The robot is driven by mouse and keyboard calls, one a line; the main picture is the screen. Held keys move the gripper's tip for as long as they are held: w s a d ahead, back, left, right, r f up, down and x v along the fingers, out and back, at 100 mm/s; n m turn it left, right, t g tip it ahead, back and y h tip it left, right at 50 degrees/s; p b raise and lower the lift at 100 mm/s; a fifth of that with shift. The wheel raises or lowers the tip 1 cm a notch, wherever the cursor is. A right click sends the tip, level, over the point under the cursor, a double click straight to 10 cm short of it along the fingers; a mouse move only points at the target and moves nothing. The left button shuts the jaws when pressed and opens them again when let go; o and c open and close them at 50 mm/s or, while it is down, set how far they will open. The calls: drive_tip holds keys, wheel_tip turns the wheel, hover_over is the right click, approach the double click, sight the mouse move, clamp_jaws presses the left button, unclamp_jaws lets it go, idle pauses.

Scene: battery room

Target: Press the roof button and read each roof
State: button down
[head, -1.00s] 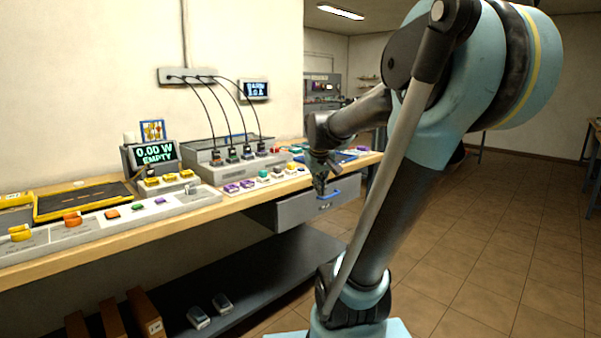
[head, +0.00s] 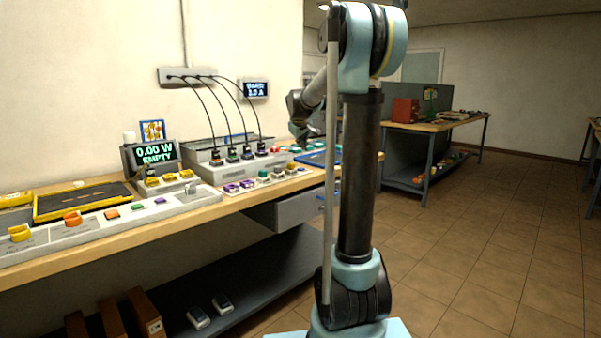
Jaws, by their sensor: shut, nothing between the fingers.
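My gripper (head: 307,145) is shut and empty, above the right part of the bench behind my arm's upright link. Its fingertips are small and partly hard to make out. A sloping control strip (head: 70,235) at the front left carries a yellow knob (head: 20,233), an orange knob (head: 72,218) and small orange (head: 111,214), green (head: 137,209) and purple (head: 160,201) buttons. Their labels are too small to read, so I cannot tell which is the roof button. A display (head: 155,154) reads "0.00 W EMPTY". A wall display (head: 254,89) is lit, its text mostly unclear.
A grey box (head: 225,168) with several cabled plugs stands on the wooden bench (head: 120,238), coloured blocks in front. A grey drawer (head: 298,209) hangs below. A yellow-rimmed tray (head: 85,203) lies left. Another bench (head: 433,126) stands back right; the tiled floor between is clear.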

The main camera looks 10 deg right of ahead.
drive_tip(key=shift+n+t, duration=0.3)
drive_tip(key=w, duration=0.5)
drive_tip(key=shift+a+r, duration=0.25)
drive_tip(key=shift+a, duration=0.1)
drive_tip(key=shift+s+f, duration=0.1)
drive_tip(key=shift+f, duration=4.35)
drive_tip(key=shift+f, duration=0.65)
drive_tip(key=shift+r, duration=0.75)
drive_tip(key=shift+r, duration=2.55)
